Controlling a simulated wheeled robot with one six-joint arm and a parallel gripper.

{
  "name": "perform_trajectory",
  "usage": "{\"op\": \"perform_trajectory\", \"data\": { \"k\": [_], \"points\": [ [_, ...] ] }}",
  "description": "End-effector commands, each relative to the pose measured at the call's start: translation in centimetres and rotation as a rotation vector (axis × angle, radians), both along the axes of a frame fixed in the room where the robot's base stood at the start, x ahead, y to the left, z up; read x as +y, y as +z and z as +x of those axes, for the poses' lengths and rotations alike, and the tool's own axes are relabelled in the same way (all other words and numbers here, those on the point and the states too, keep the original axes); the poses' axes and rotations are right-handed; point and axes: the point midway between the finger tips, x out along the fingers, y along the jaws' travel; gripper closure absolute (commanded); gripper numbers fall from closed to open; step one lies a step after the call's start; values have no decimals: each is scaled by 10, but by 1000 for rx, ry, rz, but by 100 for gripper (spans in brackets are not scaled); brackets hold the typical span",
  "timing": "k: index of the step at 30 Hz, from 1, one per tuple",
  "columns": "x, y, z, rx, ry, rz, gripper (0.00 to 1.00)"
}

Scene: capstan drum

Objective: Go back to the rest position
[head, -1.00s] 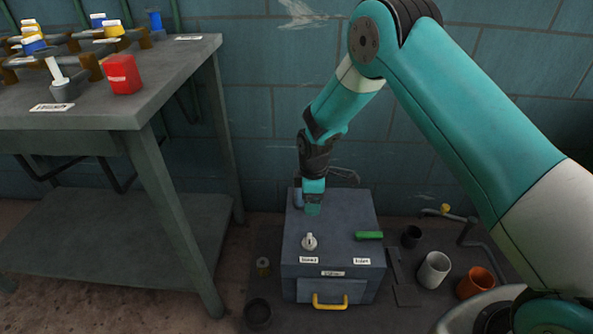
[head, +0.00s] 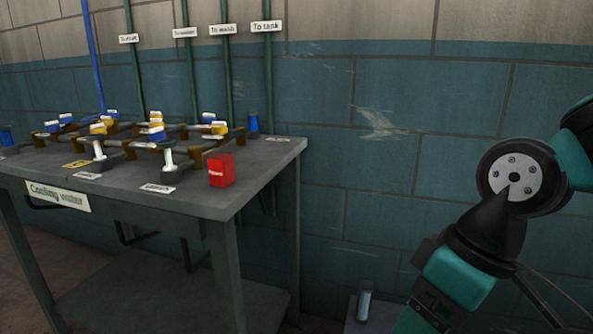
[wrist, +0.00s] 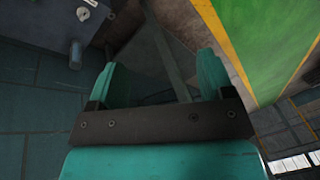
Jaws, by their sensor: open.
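My gripper (wrist: 158,85) shows in the wrist view with its two teal fingers apart and nothing between them. In the head view my arm stands at the right edge, and its gripper end is outside that picture. A grey-blue box top with a pale knob (wrist: 84,13) shows at the upper left of the wrist view, apart from the fingers. A corner of a box (head: 357,318) with a small grey cylinder (head: 364,301) shows at the bottom of the head view.
A grey table (head: 250,190) at the left carries pipes, several blue and yellow valves and a red block (head: 221,170). A tiled wall (head: 400,130) stands behind.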

Motion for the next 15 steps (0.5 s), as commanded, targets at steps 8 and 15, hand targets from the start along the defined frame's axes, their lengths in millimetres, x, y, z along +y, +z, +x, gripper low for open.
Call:
{"op": "perform_trajectory", "data": {
  "k": [8, 15],
  "points": [
    [-2, 40, -55, 33, -69, 35, 26],
    [-2, 100, -54, 32, -67, 35, 26]
  ]
}}
